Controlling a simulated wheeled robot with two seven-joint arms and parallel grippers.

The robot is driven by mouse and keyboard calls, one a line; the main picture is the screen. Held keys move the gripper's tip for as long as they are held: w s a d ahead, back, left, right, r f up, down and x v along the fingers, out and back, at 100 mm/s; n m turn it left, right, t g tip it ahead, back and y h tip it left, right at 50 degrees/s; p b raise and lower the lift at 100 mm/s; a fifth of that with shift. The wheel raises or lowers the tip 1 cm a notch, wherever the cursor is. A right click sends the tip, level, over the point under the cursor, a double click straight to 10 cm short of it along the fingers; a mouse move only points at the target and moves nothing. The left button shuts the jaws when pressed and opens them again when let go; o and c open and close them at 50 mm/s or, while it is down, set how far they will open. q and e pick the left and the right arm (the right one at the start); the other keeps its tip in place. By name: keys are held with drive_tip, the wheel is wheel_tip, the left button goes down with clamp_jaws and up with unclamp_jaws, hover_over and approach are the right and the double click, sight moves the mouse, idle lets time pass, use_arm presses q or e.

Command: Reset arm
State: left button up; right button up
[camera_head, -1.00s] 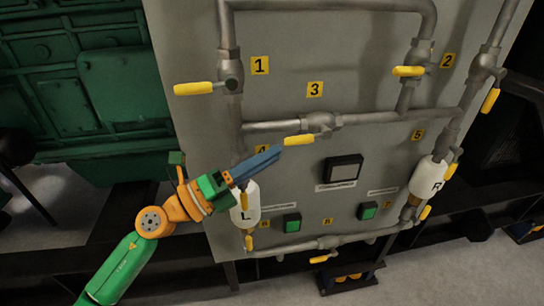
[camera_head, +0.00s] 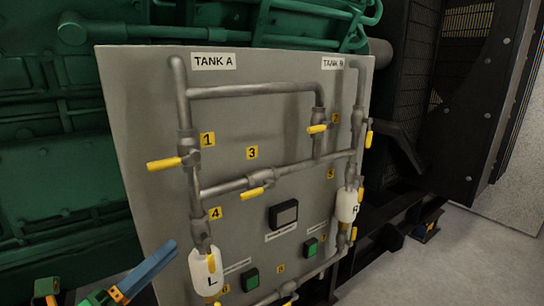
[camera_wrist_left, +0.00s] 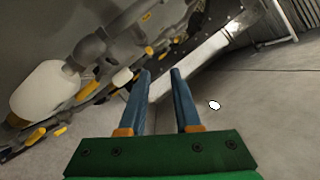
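My left gripper (camera_head: 147,270) shows at the lower left of the head view, in front of the panel's lower left part. In the left wrist view its two blue fingers (camera_wrist_left: 161,80) stand apart with nothing between them, so it is open and empty. The grey panel (camera_head: 120,120) carries pipes and several yellow-handled valves. The white L container (camera_head: 204,268) is to the right of the fingertips in the head view. The white R container (camera_head: 347,205) is at the panel's right side. My right gripper is not in view.
A yellow valve handle (camera_head: 164,164) sticks out left at label 1. Another yellow handle (camera_head: 252,194) is on the middle pipe. Green machinery (camera_head: 60,180) stands behind the panel. Grey floor (camera_head: 450,265) is open at the right.

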use_arm(q)
drive_tip(key=w+a+f+n+y, duration=0.2)
drive_tip(key=a+f+n+y, duration=0.3)
drive_tip(key=f+n, duration=0.3)
drive_tip(key=w+a+f+n+y, duration=0.2)
drive_tip(key=a+f+n+y, duration=0.2)
drive_tip(key=f+n, duration=0.5)
drive_tip(key=s+a+f+n+g+y, duration=0.1)
drive_tip(key=s+f+n+g+y, duration=0.15)
drive_tip(key=f, duration=0.85)
drive_tip(key=s+a+f+n+g+y, duration=0.1)
drive_tip(key=s+f+n+g+y, duration=0.2)
drive_tip(key=f, duration=0.8)
drive_tip(key=s+d+f+n+g+h, duration=0.1)
drive_tip(key=s+d+f+n+g, duration=0.25)
drive_tip(key=s+f, duration=0.95)
drive_tip(key=s+d+f+n+g, duration=0.1)
drive_tip(key=s+d+f+g, duration=0.2)
drive_tip(key=s, duration=0.6)
drive_tip(key=s+d+f+n+g+h, duration=0.1)
drive_tip(key=s+d+f+g, duration=0.2)
drive_tip(key=s, duration=0.7)
drive_tip(key=shift+s+d+f+n+g, duration=0.15)
drive_tip(key=shift+d+f+n+g, duration=0.25)
drive_tip(key=shift+f+g, duration=0.1)
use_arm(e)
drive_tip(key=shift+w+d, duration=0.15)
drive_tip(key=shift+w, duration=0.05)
use_arm(q)
drive_tip(key=shift+r, duration=0.1)
